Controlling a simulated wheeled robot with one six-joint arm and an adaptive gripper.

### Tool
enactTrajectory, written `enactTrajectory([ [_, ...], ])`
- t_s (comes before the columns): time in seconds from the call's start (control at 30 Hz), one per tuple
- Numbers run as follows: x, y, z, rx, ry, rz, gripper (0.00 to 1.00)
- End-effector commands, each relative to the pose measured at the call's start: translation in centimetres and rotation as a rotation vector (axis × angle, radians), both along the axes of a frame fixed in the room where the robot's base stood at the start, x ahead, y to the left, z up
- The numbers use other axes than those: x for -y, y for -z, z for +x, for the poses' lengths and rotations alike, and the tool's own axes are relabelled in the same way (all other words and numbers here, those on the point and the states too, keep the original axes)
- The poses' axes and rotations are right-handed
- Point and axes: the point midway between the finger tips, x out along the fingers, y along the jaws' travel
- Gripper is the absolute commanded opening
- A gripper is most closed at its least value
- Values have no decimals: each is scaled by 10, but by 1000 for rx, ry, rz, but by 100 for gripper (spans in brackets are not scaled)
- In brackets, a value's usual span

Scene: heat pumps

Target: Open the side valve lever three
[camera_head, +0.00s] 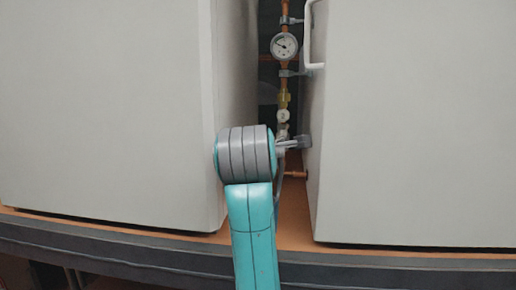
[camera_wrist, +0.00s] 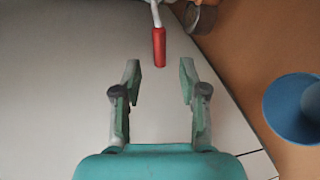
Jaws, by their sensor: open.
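A red lever handle (camera_wrist: 159,48) on a pale metal stem shows at the top middle of the wrist view. My gripper (camera_wrist: 160,80) is open, with its two fingers apart and nothing between them. The red handle lies just beyond the fingertips, roughly in line with the gap. Whether it is lever three cannot be told, as no number shows on it. My arm hides the lower part of the pipe, and no red handle shows there.
A left cabinet (camera_head: 105,105) and a right cabinet (camera_head: 425,120) leave a narrow gap. A round gauge (camera_head: 284,46) sits on the pipe. A white handle (camera_head: 309,35) sticks out from the right cabinet. A blue round object (camera_wrist: 296,108) is right of my gripper.

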Motion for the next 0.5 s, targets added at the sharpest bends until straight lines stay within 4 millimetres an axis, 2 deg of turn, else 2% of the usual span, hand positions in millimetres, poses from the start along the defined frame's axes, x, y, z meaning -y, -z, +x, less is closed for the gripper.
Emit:
enactTrajectory([
  [0.2, -1, 9, 38, -2, 0, 0, 42],
  [0.5, -3, 15, 65, 0, -1, 2, 42],
])
